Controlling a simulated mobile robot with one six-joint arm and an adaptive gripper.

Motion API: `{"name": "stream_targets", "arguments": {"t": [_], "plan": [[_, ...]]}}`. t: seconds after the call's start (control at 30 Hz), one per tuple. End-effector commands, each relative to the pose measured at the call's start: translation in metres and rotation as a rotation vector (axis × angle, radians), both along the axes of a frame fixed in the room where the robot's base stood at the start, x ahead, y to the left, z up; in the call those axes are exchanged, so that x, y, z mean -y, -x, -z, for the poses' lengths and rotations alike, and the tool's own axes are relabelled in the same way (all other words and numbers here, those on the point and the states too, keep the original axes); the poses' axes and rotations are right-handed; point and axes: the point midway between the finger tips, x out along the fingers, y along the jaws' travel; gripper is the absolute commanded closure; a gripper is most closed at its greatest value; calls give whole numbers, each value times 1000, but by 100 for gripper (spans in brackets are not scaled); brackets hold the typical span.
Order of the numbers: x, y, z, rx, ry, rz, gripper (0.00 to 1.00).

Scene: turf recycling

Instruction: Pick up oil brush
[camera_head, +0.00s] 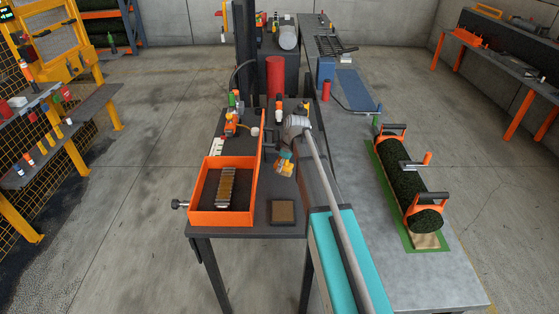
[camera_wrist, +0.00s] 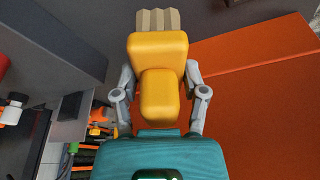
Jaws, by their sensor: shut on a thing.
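My gripper (camera_head: 285,163) is over the dark workbench, just right of the upright orange divider (camera_head: 263,135). A pale, ridged end, which I take to be the oil brush (camera_wrist: 158,20), sticks out past the fingertips.
An orange tray (camera_head: 221,219) holding a striped metal-ended piece (camera_head: 226,187) stands at the bench's front left. A brown square block (camera_head: 283,212) lies at the front edge. Bottles and small tools (camera_head: 233,118) crowd the back left. A turf roll (camera_head: 405,185) lies on the grey table at right.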

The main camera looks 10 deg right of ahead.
Motion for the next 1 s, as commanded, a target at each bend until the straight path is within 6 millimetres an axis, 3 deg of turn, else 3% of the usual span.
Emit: {"name": "stream_targets", "arguments": {"t": [0.1,0.4,0.6,1.0], "plan": [[4,30,-17,0,0,0,100],[13,75,-36,0,0,0,100],[15,87,-41,0,0,-1,100],[16,90,-41,0,0,-1,100]]}}
